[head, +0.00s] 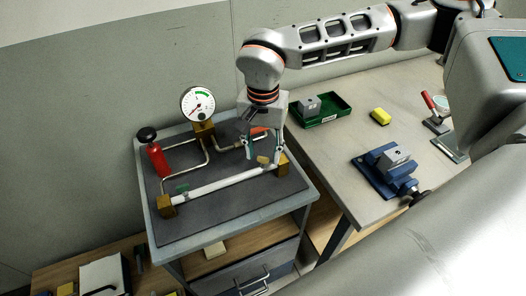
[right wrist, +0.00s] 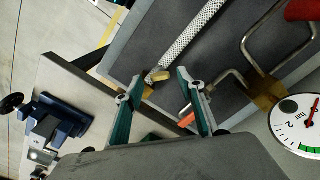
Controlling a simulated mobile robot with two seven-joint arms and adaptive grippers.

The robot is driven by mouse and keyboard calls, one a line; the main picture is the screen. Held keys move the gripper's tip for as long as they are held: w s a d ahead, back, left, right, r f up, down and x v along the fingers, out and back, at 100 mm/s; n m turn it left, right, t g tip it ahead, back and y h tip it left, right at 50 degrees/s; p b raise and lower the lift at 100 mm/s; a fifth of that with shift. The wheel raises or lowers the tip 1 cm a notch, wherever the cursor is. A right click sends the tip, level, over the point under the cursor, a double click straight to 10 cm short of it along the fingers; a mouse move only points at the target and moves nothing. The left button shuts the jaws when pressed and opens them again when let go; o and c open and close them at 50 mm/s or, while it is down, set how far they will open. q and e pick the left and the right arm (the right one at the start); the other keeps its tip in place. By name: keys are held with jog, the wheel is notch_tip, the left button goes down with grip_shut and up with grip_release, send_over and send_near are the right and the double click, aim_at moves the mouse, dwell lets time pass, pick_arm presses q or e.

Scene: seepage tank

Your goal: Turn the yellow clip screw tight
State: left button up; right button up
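The yellow clip screw (head: 263,160) sits near the right end of a white braided hose (head: 215,183) on the test tank's dark mat, close to a brass block (head: 283,165). In the right wrist view the yellow screw (right wrist: 159,75) shows between the fingertips. My right gripper (head: 262,156) points down over that end of the hose; its fingers (right wrist: 161,75) are apart, one on each side of the screw in the picture. I cannot tell whether they touch it. A green clip part (head: 182,189) is near the hose's left end. My left gripper is not in view.
A pressure gauge (head: 198,104), a red cylinder with black knob (head: 156,157) and an orange-red lever (right wrist: 187,119) stand around the hose. The bench at right holds a green tray (head: 335,115), a yellow block (head: 380,116) and a blue vise (head: 372,178).

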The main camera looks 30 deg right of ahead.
jog(key=shift+f, duration=0.55)
grip_shut()
jog(key=c, duration=1.1)
grip_release()
